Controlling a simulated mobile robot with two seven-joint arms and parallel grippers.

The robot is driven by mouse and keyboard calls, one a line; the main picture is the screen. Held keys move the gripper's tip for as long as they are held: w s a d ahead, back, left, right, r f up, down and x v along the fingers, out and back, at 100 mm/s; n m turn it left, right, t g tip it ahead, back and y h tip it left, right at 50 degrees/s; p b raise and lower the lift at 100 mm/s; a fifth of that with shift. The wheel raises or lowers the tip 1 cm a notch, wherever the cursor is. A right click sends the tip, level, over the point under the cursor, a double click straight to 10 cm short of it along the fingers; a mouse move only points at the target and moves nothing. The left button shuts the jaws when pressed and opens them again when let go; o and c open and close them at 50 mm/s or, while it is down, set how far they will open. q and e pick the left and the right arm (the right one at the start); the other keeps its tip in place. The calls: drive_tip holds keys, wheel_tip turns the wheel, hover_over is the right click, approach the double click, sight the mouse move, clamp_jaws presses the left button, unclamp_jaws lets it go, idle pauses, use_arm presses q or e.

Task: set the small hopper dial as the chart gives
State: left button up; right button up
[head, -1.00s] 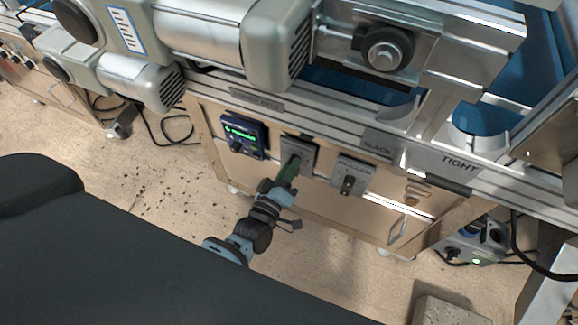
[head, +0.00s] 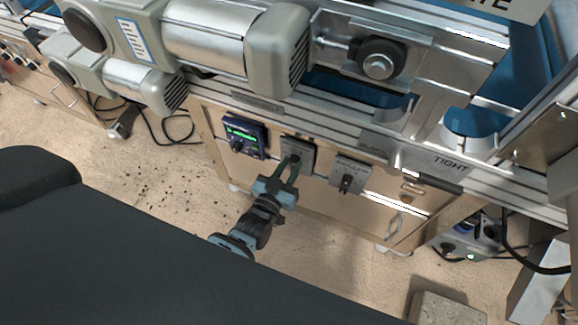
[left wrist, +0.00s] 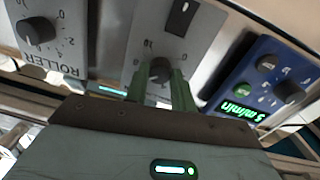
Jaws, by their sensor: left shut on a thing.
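My left gripper (head: 290,163) reaches up to the middle grey dial panel (head: 306,149) on the wooden cabinet front. In the left wrist view its green fingers (left wrist: 163,86) are shut on the dark round dial (left wrist: 160,68) of this panel, which has a printed scale and a black switch above. The fingers hide part of the dial, and I cannot read its setting or its panel's name. My right gripper is not in view. No chart can be made out.
A blue display unit (head: 244,137) with green digits and knobs sits left of the panel. A grey panel with a dark knob (head: 347,181), marked ROLLER in the left wrist view (left wrist: 50,68), sits right. Metal rails and motors overhang above.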

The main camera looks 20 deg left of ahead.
use_arm(q)
drive_tip(key=shift+m, duration=0.4)
drive_tip(key=o, duration=1)
drive_tip(key=shift+s, duration=0.1)
drive_tip(key=s+p, duration=0.1)
drive_tip(key=s, duration=0.6)
drive_tip(key=shift+s+a, duration=0.3)
drive_tip(key=shift+s, duration=0.05)
